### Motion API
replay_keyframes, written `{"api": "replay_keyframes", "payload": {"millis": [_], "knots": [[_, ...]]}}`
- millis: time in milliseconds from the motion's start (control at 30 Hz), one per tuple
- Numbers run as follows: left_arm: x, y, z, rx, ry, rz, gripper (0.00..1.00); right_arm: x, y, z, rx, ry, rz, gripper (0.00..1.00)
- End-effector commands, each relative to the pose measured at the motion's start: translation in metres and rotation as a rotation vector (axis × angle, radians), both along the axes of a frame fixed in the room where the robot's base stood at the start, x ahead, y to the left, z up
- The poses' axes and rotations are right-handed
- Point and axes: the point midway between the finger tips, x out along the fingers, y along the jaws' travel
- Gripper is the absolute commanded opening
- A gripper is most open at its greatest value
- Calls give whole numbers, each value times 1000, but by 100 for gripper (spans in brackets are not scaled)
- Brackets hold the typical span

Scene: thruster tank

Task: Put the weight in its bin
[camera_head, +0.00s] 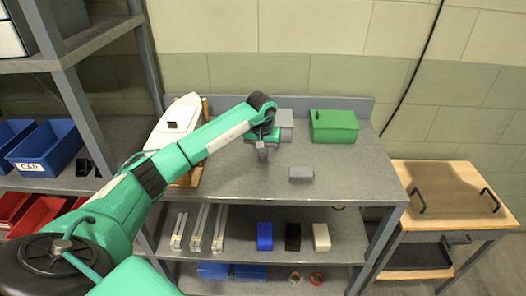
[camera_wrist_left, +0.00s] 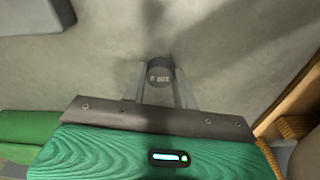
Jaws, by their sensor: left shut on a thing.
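My left gripper (camera_head: 263,154) is low over the grey bench top, left of a small grey block. In the left wrist view my left gripper (camera_wrist_left: 160,88) is shut on a small dark round weight (camera_wrist_left: 159,74) with unreadable light lettering on its end. The weight is hardly visible in the head view, so I cannot tell whether it touches the bench. A blue bin marked CAP (camera_head: 45,152) stands on the left shelf. Red bins (camera_head: 35,212) stand on the shelf below it; I can read no label for the weight. My right gripper is not in view.
The bench (camera_head: 350,180) holds a white boat model (camera_head: 177,122) on a wooden stand, a green box (camera_head: 334,126), a grey box (camera_head: 286,122) partly behind my gripper, and the grey block (camera_head: 301,174). A wooden side table (camera_head: 450,185) stands right. The bench front is clear.

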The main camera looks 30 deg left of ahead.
Motion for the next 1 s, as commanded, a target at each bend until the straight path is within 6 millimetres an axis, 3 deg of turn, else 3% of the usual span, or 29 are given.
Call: {"api": "replay_keyframes", "payload": {"millis": [333,367,433,467,867,1000], "knots": [[0,0,-4,1,-2,0,1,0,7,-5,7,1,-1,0],[0,0,-2,0,-1,0,35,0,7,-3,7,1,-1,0],[0,0,-2,-1,-1,0,49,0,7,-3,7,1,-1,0],[0,0,-2,0,-1,0,51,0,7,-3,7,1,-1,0],[0,0,4,0,-3,0,51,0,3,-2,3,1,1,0],[-2,0,25,0,-7,1,51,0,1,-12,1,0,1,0]]}}
